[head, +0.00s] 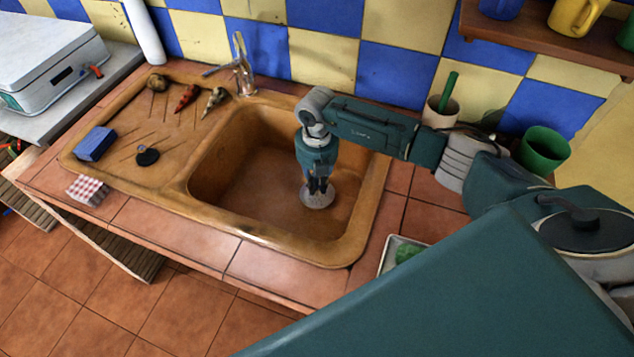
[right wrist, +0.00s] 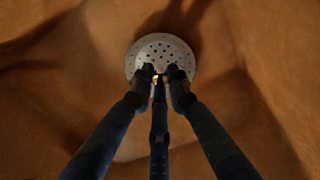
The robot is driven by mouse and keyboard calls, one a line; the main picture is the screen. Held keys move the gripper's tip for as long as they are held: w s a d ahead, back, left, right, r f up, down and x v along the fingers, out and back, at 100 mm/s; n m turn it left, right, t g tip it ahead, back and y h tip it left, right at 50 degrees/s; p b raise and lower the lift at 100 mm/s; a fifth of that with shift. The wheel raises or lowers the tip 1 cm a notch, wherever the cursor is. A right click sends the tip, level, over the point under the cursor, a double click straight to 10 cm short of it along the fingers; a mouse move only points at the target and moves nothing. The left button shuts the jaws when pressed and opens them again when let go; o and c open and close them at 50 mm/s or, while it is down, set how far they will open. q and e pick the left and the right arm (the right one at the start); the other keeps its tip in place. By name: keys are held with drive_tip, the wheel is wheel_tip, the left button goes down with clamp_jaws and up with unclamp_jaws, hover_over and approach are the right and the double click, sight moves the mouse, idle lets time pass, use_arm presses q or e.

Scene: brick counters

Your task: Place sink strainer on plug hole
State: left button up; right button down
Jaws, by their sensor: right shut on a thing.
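The sink strainer (head: 317,200) is a round, pale metal disc with small holes. My right gripper (head: 318,184) points down inside the brown sink basin (head: 270,200) and is shut on the strainer. In the right wrist view, the strainer (right wrist: 160,50) sits at the fingertips of the right gripper (right wrist: 160,74), face-on to the camera. The plug hole does not show; the strainer or gripper may hide it. I cannot tell whether the strainer touches the basin floor. My left gripper is not in view.
The drainboard left of the basin holds a blue sponge (head: 95,144), a black plug (head: 147,155) and several small items. A tap (head: 243,65) stands behind the basin. A green pot (head: 543,149) and a tray (head: 402,252) are to the right.

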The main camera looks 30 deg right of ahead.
sight(317, 187)
drive_tip(key=shift+f, duration=0.1)
drive_tip(key=c, duration=1.7)
unclamp_jaws()
drive_tip(key=shift+r, duration=0.3)
drive_tip(key=shift+w+r, duration=0.1)
drive_tip(key=shift+r, duration=0.2)
wheel_tip(317, 187, up, 11)
drive_tip(key=shift+r+b, duration=0.1)
drive_tip(key=shift+b, duration=0.9)
